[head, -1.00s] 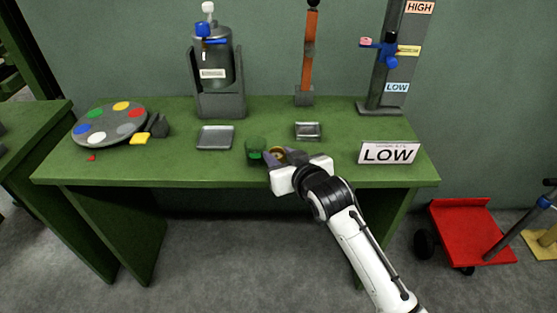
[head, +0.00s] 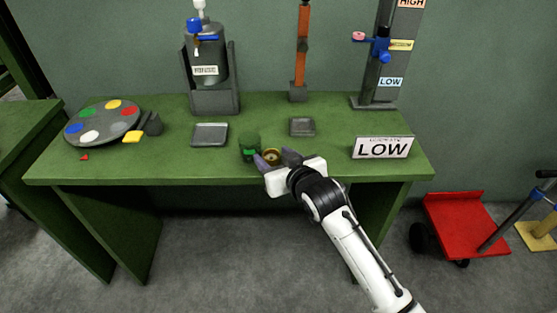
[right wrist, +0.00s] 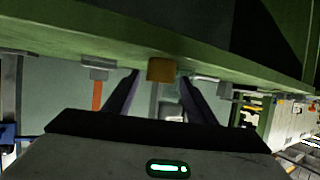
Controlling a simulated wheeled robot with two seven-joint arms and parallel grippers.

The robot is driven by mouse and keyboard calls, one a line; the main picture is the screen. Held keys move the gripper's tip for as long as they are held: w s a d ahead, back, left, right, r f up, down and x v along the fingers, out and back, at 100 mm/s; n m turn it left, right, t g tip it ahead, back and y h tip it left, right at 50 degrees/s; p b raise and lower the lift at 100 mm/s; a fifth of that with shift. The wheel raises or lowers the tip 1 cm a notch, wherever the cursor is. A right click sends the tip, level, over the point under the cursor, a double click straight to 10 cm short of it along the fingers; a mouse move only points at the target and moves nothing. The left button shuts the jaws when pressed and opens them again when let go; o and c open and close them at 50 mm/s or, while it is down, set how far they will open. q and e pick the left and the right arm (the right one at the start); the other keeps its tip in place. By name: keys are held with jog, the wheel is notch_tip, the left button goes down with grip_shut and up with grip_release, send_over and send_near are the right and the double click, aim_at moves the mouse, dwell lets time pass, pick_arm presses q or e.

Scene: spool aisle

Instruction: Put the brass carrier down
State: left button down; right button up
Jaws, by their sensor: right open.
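The brass carrier (head: 271,157), a small round brass-coloured piece, is at the front of the green bench, just right of a dark green block (head: 249,147). My right gripper (head: 275,159) is open, with its two dark fingers on either side of the carrier. In the right wrist view, which looks upside down, the carrier (right wrist: 161,69) is between the spread fingertips (right wrist: 158,82), with a gap on each side. It meets the green bench surface there. My left gripper is not in view.
Two grey trays, the left one (head: 210,134) and the right one (head: 302,126), lie on the bench (head: 340,170). A LOW sign (head: 383,147) stands at the right. A colour disc (head: 104,123) is at the left. A red cart (head: 465,225) is on the floor.

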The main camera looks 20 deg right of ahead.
jog(key=v, duration=1.2)
jog(key=s+f+g, duration=0.2)
jog(key=s+f, duration=0.8)
jog(key=f, duration=0.3)
jog(key=s+f+g+y, duration=0.1)
jog(key=s+f+g, duration=0.1)
jog(key=s+f, duration=0.9)
notch_tip(320, 180, down, 3)
jog(key=shift+s+r+n+g, duration=0.15)
jog(key=shift+s+n+g, duration=0.1)
jog(key=shift+n+g, duration=0.15)
jog(key=shift+a, duration=0.1)
